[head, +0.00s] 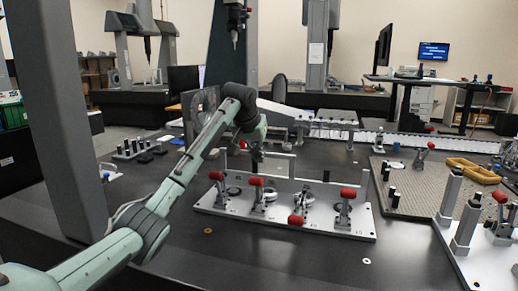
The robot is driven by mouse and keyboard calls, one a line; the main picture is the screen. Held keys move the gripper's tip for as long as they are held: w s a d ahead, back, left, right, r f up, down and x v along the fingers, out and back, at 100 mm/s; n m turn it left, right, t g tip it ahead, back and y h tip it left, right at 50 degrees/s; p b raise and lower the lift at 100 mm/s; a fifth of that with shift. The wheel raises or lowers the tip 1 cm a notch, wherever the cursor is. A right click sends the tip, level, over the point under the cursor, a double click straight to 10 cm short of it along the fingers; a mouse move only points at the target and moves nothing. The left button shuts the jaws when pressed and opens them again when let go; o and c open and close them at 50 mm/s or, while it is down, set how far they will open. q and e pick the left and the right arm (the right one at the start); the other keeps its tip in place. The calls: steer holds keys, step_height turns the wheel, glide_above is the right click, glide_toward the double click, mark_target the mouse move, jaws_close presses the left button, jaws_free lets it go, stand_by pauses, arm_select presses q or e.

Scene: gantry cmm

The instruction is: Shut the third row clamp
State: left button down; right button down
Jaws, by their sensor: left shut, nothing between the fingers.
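A metal fixture plate (250,217) on the dark table carries a row of toggle clamps with red handles. From the left, the first handle (216,176), second handle (256,181) and fourth handle (348,193) stand raised. The third row clamp's handle (297,220) lies lower and tipped toward the front edge of the plate. My left gripper (257,165) points down above and behind the second handle, left of the third clamp. It is shut and empty; its fingertips are small and dark here. My right gripper is out of view.
An upright plate (278,164) stands behind the clamp row. At right are a perforated plate (420,190) with yellow parts (472,170) and a fixture with grey posts (467,222). A grey column (72,120) rises at left. The table front is mostly clear.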

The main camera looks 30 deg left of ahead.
mark_target(257, 188)
arm_select(q)
steer(key=x, duration=0.4)
steer(key=shift+w+f, duration=0.15)
steer(key=shift+f, duration=0.1)
steer(key=s, duration=0.2)
steer(key=shift+s+d+f, duration=0.3)
steer(key=shift+s, duration=0.1)
steer(key=shift+s+d+f, duration=0.15)
steer(key=shift+s+d, duration=0.05)
steer(key=shift+s, duration=0.25)
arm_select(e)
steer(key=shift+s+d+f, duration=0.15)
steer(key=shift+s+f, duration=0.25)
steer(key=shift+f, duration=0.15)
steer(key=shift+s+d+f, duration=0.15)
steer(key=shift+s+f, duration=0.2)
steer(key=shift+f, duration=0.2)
arm_select(q)
steer(key=shift+f, duration=0.1)
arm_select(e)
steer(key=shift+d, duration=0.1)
